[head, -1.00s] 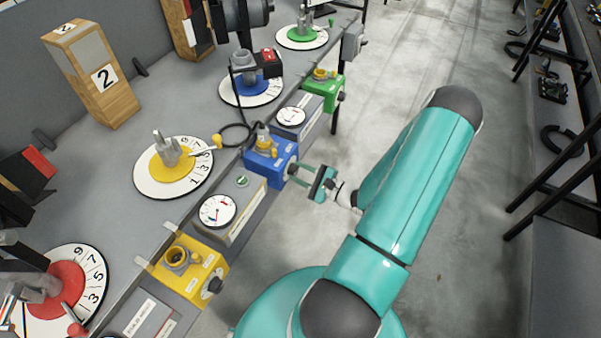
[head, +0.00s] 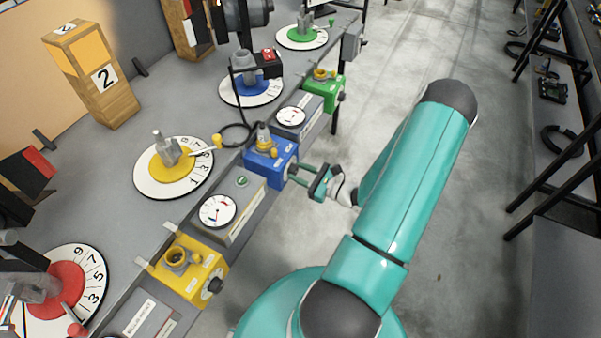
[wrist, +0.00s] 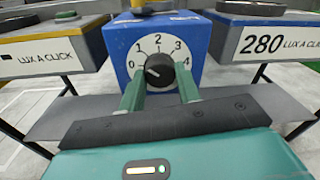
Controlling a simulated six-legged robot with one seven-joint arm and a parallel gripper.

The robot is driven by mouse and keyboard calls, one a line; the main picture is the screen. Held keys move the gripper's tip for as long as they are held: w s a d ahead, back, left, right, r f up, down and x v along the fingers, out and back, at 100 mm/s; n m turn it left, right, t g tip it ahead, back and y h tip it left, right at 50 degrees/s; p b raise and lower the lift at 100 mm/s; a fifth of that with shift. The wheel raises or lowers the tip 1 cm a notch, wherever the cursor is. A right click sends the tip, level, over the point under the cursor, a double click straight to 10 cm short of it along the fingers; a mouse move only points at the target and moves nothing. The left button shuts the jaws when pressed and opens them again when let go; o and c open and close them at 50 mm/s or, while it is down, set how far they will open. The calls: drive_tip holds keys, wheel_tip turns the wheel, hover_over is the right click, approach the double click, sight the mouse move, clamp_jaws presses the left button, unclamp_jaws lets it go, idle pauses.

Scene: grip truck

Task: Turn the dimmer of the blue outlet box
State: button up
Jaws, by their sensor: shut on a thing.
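The blue outlet box (head: 270,158) sits at the bench's front edge in the head view. In the wrist view the blue box (wrist: 120,45) shows a white dial plate (wrist: 145,52) numbered 0 to 4 around the black dimmer knob (wrist: 160,72). The knob's white mark is on its left side, towards the low numbers. My gripper (head: 295,176) reaches the box front from the right. In the wrist view my gripper (wrist: 161,80) is shut on the knob, one green finger on each side. The fingers hide the knob's lower sides.
A yellow box (head: 190,268) and a green box (head: 322,95) stand along the same edge, with meters (head: 217,211) between. Dials with coloured discs (head: 172,167) lie on the bench. The floor aisle (head: 480,200) to the right is clear.

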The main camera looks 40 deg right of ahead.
drive_tip(key=m, duration=0.4)
drive_tip(key=shift+m+g+y, duration=0.4)
drive_tip(key=shift+m, duration=2.2)
drive_tip(key=o, duration=1)
drive_tip(key=shift+s+d, duration=0.1)
drive_tip(key=v, duration=1.3)
drive_tip(key=shift+s+d, duration=0.1)
drive_tip(key=shift+s, duration=0.15)
